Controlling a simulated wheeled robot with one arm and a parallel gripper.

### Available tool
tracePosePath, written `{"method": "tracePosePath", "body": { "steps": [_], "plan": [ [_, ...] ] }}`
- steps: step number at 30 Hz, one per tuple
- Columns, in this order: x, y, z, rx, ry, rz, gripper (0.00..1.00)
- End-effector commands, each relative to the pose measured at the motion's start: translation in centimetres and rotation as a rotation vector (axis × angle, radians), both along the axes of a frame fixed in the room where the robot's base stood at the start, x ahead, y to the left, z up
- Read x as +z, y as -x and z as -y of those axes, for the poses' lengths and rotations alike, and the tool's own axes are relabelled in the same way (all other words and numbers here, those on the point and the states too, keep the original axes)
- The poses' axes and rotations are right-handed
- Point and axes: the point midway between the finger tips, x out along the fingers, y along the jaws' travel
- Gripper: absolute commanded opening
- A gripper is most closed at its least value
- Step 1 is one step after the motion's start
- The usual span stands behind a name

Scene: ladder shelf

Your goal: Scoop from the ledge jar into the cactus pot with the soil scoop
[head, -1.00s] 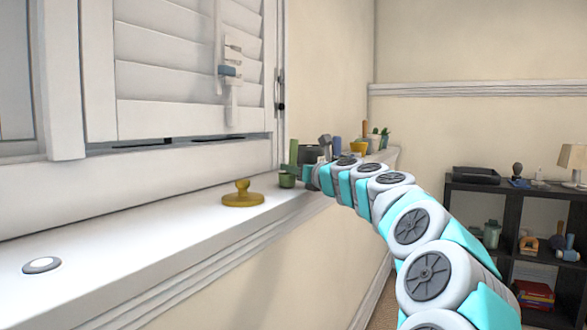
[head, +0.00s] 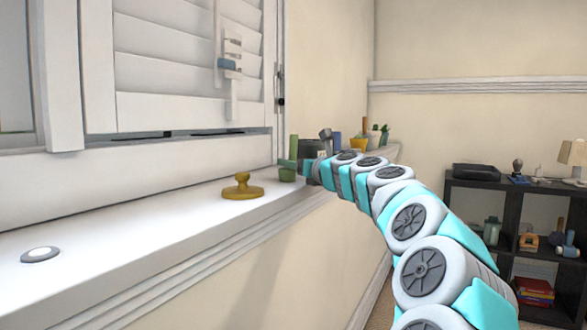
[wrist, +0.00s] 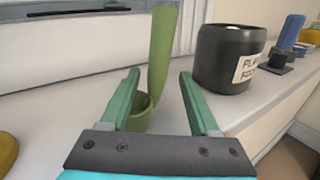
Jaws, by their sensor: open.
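The green soil scoop (wrist: 162,55) stands on the ledge with its flat handle upright and its round cup (wrist: 138,110) low down, partly hidden by my left finger. My gripper (wrist: 160,76) is open, its green fingers spread to either side of the handle, with nothing clamped. The dark ledge jar (wrist: 222,60), labelled as plant food, stands just right of the scoop. In the head view, the scoop (head: 288,174) and jar (head: 312,148) are near my arm's end, where the fingers are hard to make out. A small cactus-like plant (head: 385,132) stands farther along; its pot is unclear.
A yellow knobbed object (head: 242,188) and a white-topped disc (head: 40,254) sit on the nearer ledge (head: 150,230). A blue-handled item (wrist: 288,35) and a yellow pot (head: 359,145) stand beyond the jar. The shuttered window bounds the ledge at left.

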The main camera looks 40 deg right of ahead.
Motion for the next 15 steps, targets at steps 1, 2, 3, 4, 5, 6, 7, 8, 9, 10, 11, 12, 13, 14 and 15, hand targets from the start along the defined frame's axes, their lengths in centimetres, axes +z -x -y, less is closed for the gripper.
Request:
{"method": "tracePosePath", "body": {
  "steps": [1, 2, 3, 4, 5, 6, 7, 8, 9, 10, 11, 12, 13, 14, 15],
  "plan": [
    [-0.6, 0.0, 0.0, -0.002, 0.003, -0.001, 0.62],
    [-0.2, 0.3, 0.0, -0.001, 0.002, 0.001, 0.62],
    [0.0, 0.9, -0.1, 0.0, -0.001, 0.001, 0.62],
    [0.1, 1.2, -0.2, 0.001, -0.001, 0.001, 0.62],
    [0.1, 1.6, -0.2, 0.001, -0.002, 0.001, 0.62],
    [0.1, 2.2, -0.3, 0.002, -0.001, 0.001, 0.62],
    [0.1, 2.5, -0.4, 0.002, -0.001, 0.001, 0.62],
    [0.1, 2.8, -0.5, 0.002, -0.001, 0.0, 0.62],
    [0.0, 3.2, -0.7, 0.002, -0.001, 0.0, 0.62],
    [0.0, 3.6, -0.8, 0.003, -0.001, 0.0, 0.62],
    [0.0, 3.9, -1.0, 0.003, -0.001, 0.0, 0.62],
    [-0.1, 4.5, -1.2, 0.003, -0.002, 0.0, 0.62],
    [-0.1, 4.9, -1.5, 0.004, -0.001, 0.0, 0.62],
    [-0.1, 5.4, -1.7, 0.005, 0.0, 0.001, 0.62],
    [0.0, 6.3, -1.6, 0.002, 0.0, 0.001, 0.62]
  ]
}}
